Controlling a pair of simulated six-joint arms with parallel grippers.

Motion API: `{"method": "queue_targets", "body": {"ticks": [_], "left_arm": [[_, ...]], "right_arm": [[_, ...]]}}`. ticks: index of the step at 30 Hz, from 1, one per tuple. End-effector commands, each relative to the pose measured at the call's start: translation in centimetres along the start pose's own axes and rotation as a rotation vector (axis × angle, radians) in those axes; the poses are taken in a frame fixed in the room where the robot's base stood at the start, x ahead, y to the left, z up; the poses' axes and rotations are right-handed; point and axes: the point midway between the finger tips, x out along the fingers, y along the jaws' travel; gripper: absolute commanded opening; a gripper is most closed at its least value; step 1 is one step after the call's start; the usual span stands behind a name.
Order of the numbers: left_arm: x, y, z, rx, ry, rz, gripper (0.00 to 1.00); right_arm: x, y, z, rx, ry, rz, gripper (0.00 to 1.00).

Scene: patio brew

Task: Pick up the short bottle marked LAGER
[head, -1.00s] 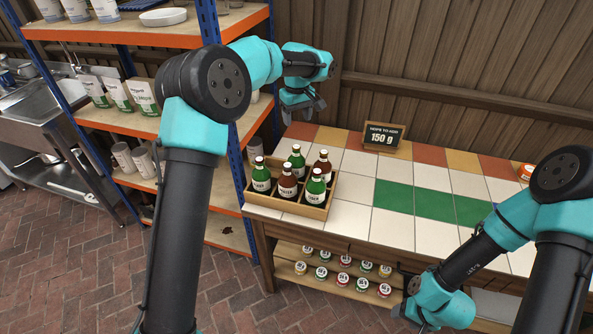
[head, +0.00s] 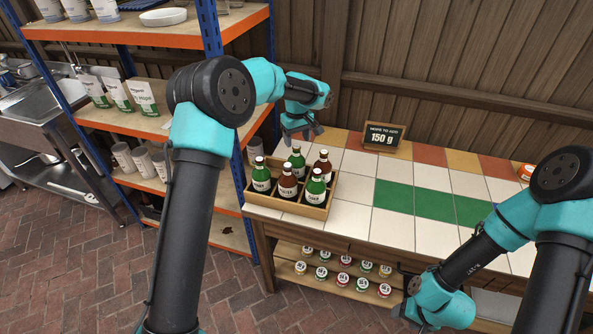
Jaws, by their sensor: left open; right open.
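Several short bottles, some green and some brown with white labels, stand upright in a wooden crate (head: 318,211) at the left end of the tiled table. A green bottle (head: 261,177) is at the front left, a brown one (head: 287,183) at front middle and a green one (head: 315,188) at front right. A green bottle (head: 297,160) and a brown bottle (head: 322,166) stand behind. The labels are too small to tell which reads LAGER. My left gripper (head: 303,136) is open and empty, above the back of the crate. My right gripper (head: 420,318) is open, low at the table's front.
A blue and orange shelf rack (head: 150,124) stands close left of the crate. Small lidded jars (head: 343,281) line a lower shelf. The green tiles (head: 433,203) are clear.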

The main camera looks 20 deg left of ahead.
Motion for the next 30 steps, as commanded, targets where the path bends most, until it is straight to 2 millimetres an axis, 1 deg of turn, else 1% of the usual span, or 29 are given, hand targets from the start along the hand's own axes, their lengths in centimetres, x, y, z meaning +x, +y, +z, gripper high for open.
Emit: {"method": "queue_targets", "body": {"ticks": [6,10,25,26,30], "left_arm": [[3.1,-0.1,-0.2,0.0,-0.002,-0.002,0.62],[4.3,-0.1,-0.2,0.0,-0.002,-0.002,0.62],[4.4,-0.1,-0.2,0.0,0.0,0.0,0.62],[4.4,-0.1,-0.2,0.0,0.0,0.0,0.61],[4.4,-0.1,-0.2,0.0,0.0,0.0,0.48]], "right_arm": [[0.0,0.0,0.0,0.0,0.0,0.0,0.58],[0.0,0.0,0.0,0.0,0.0,0.0,0.58],[0.0,0.0,0.0,0.0,0.0,0.0,0.58],[0.0,0.0,0.0,0.0,0.0,0.0,0.58],[0.0,0.0,0.0,0.0,0.0,0.0,0.58]]}}
